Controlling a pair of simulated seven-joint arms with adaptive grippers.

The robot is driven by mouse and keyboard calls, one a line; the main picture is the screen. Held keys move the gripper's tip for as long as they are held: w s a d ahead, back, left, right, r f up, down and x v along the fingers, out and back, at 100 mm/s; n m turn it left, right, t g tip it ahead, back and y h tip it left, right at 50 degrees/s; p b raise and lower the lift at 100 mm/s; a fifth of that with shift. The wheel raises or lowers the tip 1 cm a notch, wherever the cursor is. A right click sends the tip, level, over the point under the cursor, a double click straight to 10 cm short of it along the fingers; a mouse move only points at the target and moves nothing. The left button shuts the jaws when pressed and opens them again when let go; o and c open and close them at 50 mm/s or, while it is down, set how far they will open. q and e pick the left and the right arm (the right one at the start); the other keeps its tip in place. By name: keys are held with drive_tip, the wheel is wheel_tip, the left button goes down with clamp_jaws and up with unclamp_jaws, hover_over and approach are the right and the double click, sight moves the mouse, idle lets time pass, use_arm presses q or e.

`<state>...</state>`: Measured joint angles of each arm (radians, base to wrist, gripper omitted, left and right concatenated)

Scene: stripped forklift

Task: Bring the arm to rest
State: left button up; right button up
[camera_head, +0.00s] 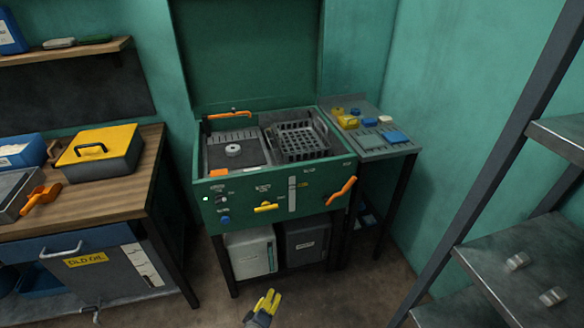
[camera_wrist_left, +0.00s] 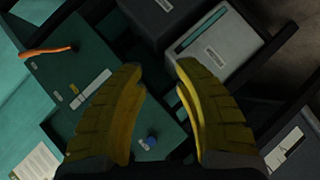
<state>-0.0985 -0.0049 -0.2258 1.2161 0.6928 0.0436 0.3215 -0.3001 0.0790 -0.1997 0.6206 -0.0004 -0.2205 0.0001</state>
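My left gripper (camera_head: 268,303) shows at the bottom of the head view, low in front of the green machine (camera_head: 240,192). Its two yellow fingers also fill the middle of the left wrist view (camera_wrist_left: 160,85). They stand apart with nothing between them, so it is open and empty. In the wrist view the machine's front panel (camera_wrist_left: 100,100) lies beyond the fingers. I see no contact between gripper and machine. My right gripper is not in either view.
A wooden bench (camera_head: 130,190) with a yellow-lidded box (camera_head: 105,140) stands left. A side table (camera_head: 375,150) with small parts stands right of the machine. Grey and dark containers (camera_head: 250,252) sit beneath it. A metal rack (camera_head: 530,260) stands at right. Floor shows around the gripper.

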use_arm(q)
drive_tip(key=s+a+f+m+g, duration=0.2)
drive_tip(key=s+f+m+g, duration=0.15)
drive_tip(key=s+f, duration=0.55)
drive_tip(key=s+a+f+m+g, duration=0.2)
drive_tip(key=s+f+m, duration=0.3)
drive_tip(key=s+f, duration=0.4)
drive_tip(key=s+a+f+m+g+y, duration=0.1)
drive_tip(key=s+a+f+g, duration=0.1)
drive_tip(key=s, duration=0.8)
drive_tip(key=s+a+f+m+g+y, duration=0.1)
drive_tip(key=s+a+f, duration=0.3)
drive_tip(key=s, duration=0.5)
drive_tip(key=s+a+f+m+g, duration=0.3)
drive_tip(key=s+a+f, duration=0.1)
drive_tip(key=s, duration=0.6)
drive_tip(key=shift+s+y, duration=0.35)
drive_tip(key=shift+y, duration=0.05)
